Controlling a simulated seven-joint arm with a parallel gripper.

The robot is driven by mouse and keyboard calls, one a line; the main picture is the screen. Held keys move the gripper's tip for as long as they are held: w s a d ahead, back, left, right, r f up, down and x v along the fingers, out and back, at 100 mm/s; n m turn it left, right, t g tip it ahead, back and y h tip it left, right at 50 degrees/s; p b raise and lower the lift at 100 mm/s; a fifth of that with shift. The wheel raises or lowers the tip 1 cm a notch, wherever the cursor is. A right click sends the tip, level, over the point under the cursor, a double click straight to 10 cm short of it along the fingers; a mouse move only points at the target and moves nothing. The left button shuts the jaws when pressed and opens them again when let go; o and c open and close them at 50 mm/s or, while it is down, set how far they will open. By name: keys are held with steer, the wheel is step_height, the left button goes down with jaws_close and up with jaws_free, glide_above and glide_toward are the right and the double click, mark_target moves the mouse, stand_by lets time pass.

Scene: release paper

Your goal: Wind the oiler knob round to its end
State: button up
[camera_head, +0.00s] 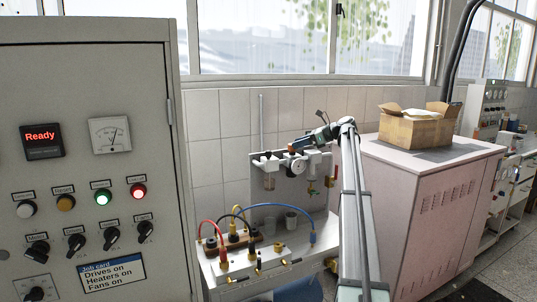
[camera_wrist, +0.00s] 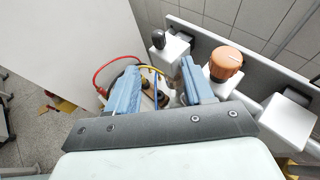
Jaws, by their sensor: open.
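My gripper (camera_wrist: 160,75) is open, its two blue fingers spread with nothing between them. In the head view my gripper (camera_head: 298,145) is just above the white air unit on the wall panel. In the wrist view an orange ribbed knob (camera_wrist: 227,62) stands on a white block, just right of the right finger and apart from the gap. A smaller black knob (camera_wrist: 158,38) stands on another white block (camera_wrist: 173,50) beyond the fingertips. I cannot tell from the pictures which knob is the oiler's. Both knobs are too small to make out in the head view.
A third white block (camera_wrist: 284,122) is at the right of the wrist view. A round gauge (camera_head: 298,167) is on the unit's front. A grey control cabinet (camera_head: 90,160) stands left, a pink cabinet (camera_head: 425,210) right.

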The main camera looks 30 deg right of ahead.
mark_target(268, 152)
steer(key=x, duration=1.4)
steer(key=shift+w+a, duration=0.1)
steer(key=shift+a, duration=0.3)
steer(key=shift+c, duration=0.3)
